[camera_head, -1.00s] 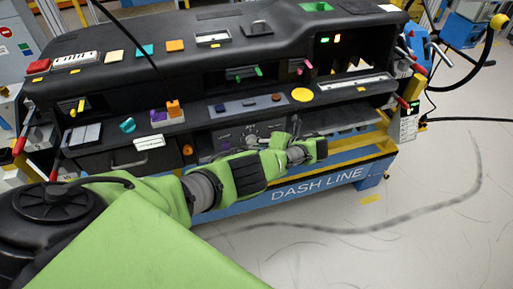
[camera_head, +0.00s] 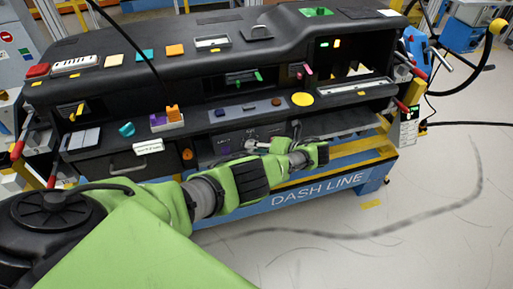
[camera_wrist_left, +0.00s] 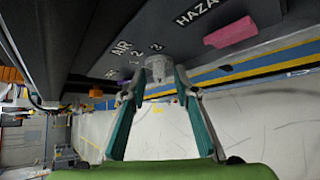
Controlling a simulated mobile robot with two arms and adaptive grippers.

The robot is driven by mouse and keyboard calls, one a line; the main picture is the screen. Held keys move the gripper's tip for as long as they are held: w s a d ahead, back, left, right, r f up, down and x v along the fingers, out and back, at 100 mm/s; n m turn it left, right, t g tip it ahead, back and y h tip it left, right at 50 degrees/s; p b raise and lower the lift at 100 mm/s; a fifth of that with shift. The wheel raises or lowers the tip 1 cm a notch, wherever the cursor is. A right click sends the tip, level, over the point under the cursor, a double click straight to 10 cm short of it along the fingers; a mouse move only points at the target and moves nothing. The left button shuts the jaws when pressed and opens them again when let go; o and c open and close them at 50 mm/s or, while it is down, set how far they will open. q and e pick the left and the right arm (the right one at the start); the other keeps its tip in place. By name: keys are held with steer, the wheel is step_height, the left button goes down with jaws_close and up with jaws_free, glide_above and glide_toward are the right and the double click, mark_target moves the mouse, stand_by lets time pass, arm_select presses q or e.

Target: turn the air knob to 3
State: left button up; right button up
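My left gripper (camera_wrist_left: 161,88) is at the lower front panel of the dashboard, and in the head view its arm (camera_head: 220,190) comes in from the left. In the left wrist view the grey air knob (camera_wrist_left: 161,68) sits between the two fingertips, below the AIR lettering and several small numbers. The fingertips are close on both sides of the knob; I cannot tell whether both touch it. The knob's pointer setting is too small and covered to read. In the head view the arm hides part of this panel (camera_head: 224,147). My right gripper is out of view.
A pink hazard button (camera_wrist_left: 231,32) is right of the knob in the wrist view. Above the panel, a shelf carries a yellow disc (camera_head: 302,100) and an orange and purple block (camera_head: 167,117).

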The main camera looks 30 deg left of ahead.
arm_select(q)
steer(key=w+v, duration=0.1)
steer(key=v, duration=1.1)
steer(key=shift+s, duration=0.5)
steer(key=shift+a+f, duration=0.1)
steer(key=s+d+f+n+h, duration=0.1)
steer(key=s+f+n+h, duration=0.2)
steer(key=s+f, duration=0.65)
steer(key=s+d+f+n+g+h+b, duration=0.15)
steer(key=s+f+n, duration=0.3)
steer(key=f, duration=0.95)
steer(key=s+d+f+n+t+h, duration=0.1)
steer(key=s+d+f+n+h, duration=0.2)
steer(key=s+f, duration=0.65)
steer(key=s+a+f+n+h, duration=0.1)
steer(key=s+f+n, duration=0.4)
steer(key=s, duration=0.4)
steer(key=s+f+n+h, duration=0.2)
steer(key=s+f+n, duration=0.3)
steer(key=s, duration=0.5)
steer(key=s+a+f+n+h, duration=0.1)
steer(key=s+f+n, duration=0.5)
steer(key=s, duration=0.4)
steer(key=shift+a+n+h+b, duration=0.3)
steer(key=shift+n+h+b, duration=0.1)
steer(key=shift+n, duration=0.15)
steer(key=shift+w+d, duration=0.1)
